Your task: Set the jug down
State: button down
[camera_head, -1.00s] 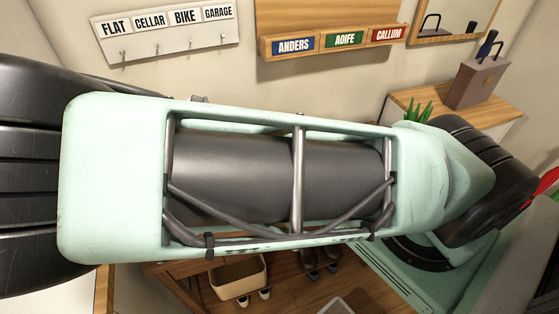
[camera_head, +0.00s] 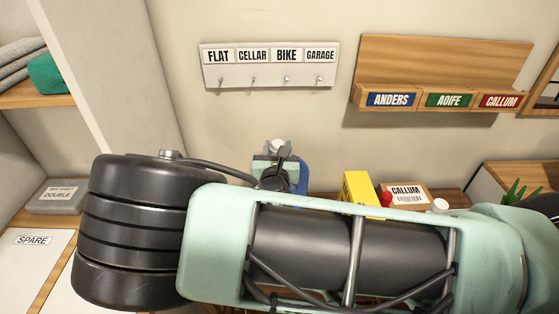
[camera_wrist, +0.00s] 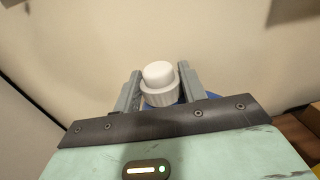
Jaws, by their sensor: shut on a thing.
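The jug is blue with a white cap. In the head view its blue side (camera_head: 302,174) shows beyond my arm, just right of my gripper (camera_head: 274,166). In the wrist view the white ribbed cap (camera_wrist: 158,76) stands between my two grey fingers, with a little blue body below it. My gripper (camera_wrist: 160,90) is shut on the jug. The jug looks about upright. Its lower part is hidden behind my arm, so I cannot tell whether its base touches a surface.
Right of the jug, a yellow box (camera_head: 358,194) and a carton labelled CALLUM (camera_head: 408,191) stand on a wooden surface partly hidden by my arm. A key rack (camera_head: 269,66) and name pigeonholes (camera_head: 446,85) hang on the wall. A grey box (camera_head: 58,196) is at left.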

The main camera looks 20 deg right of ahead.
jog(key=shift+f+p, duration=0.45)
jog(key=shift+f, duration=1.6)
jog(key=shift+f, duration=0.15)
jog(key=c, duration=0.8)
grip_release()
jog(key=shift+f, duration=0.1)
